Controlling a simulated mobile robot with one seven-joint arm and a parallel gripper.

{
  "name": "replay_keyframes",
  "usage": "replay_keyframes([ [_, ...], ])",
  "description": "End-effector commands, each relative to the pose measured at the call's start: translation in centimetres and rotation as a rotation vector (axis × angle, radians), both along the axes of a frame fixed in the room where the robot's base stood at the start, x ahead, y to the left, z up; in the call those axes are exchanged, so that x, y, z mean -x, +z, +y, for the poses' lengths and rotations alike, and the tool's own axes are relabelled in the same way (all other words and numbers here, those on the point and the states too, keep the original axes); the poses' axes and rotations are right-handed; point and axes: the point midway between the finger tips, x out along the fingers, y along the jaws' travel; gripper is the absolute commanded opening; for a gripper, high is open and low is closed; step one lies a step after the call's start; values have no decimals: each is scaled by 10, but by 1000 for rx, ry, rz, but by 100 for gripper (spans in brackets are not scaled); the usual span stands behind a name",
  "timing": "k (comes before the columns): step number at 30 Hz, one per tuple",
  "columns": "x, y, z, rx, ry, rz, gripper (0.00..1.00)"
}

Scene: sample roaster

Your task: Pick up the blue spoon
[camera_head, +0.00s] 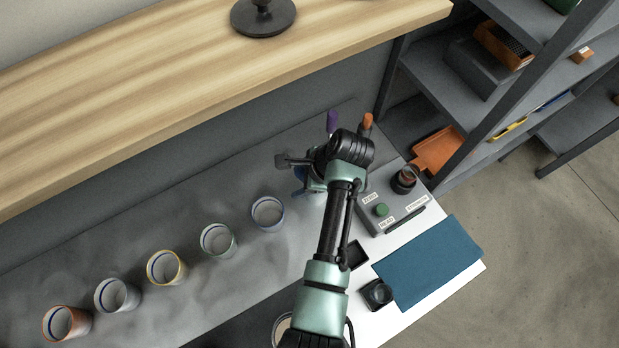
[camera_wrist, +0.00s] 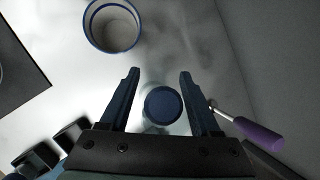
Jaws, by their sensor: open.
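A round blue end, which looks like the handle of the blue spoon (camera_wrist: 163,104), shows in the wrist view between the two fingers of my gripper (camera_wrist: 159,76). The fingers stand apart, with a gap on each side of it. In the head view my gripper (camera_head: 297,163) is over the back of the counter, and a bit of blue (camera_head: 299,180) shows just below it. My wrist hides most of that spot. The spoon's lower part is hidden. A purple-handled tool (camera_wrist: 258,133) lies to the right of the fingers in the wrist view.
Several cups with coloured rims line the counter, the nearest a blue-rimmed cup (camera_head: 267,213). Purple (camera_head: 332,121) and orange (camera_head: 367,122) handles stand behind my wrist. A grey box with a green button (camera_head: 381,210) and a blue mat (camera_head: 428,262) lie to the right.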

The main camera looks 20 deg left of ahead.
Motion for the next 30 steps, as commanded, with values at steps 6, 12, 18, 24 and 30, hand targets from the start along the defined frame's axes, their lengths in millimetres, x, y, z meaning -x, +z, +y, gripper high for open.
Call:
replay_keyframes([
  [6, 0, 0, 0, 0, 0, 0, 36],
  [12, 0, 0, 0, 0, 0, 0, 0],
  [18, 0, 1, 0, 0, 0, 0, 0],
  [24, 0, 1, 0, 0, 0, 0, 0],
  [30, 0, 7, 0, 0, 1, -1, 0],
])
